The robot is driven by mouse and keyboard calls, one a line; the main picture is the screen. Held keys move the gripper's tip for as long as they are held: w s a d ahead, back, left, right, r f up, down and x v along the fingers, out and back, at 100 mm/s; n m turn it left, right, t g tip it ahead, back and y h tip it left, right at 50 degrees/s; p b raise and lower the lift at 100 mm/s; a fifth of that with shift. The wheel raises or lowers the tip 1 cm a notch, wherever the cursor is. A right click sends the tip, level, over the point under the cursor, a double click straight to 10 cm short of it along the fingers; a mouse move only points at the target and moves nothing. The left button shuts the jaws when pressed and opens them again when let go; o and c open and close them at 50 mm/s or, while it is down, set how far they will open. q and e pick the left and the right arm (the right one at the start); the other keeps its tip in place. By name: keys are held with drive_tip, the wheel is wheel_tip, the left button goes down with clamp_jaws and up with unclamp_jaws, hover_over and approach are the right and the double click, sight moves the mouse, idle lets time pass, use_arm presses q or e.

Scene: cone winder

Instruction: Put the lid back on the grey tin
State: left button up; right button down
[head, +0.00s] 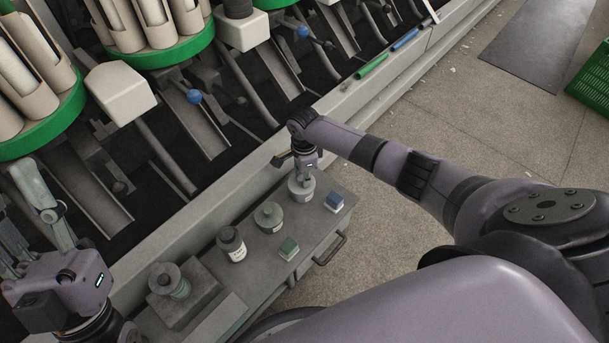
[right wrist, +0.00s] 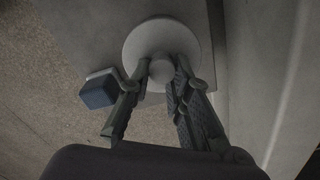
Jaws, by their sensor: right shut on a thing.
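The grey tin (head: 301,193) stands near the far right end of the cabinet top, directly below my right gripper (head: 306,176). In the right wrist view a round pale grey lid (right wrist: 160,33) with a small knob lies under the fingers. My right gripper (right wrist: 161,77) is shut on that knob. The lid is over the tin and hides its mouth; I cannot tell whether it sits fully on the rim. My left gripper (head: 32,215) is at the left edge, open and empty, with its fingers apart.
A blue-topped block (head: 334,202) is close beside the tin. Another container (head: 168,280) is on a raised block. The winder's rail (head: 255,170) borders the cabinet.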

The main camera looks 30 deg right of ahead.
drive_tip(key=c, duration=1.4)
unclamp_jaws()
drive_tip(key=shift+o, duration=0.3)
drive_tip(key=o, duration=0.4)
drive_tip(key=shift+r, duration=0.1)
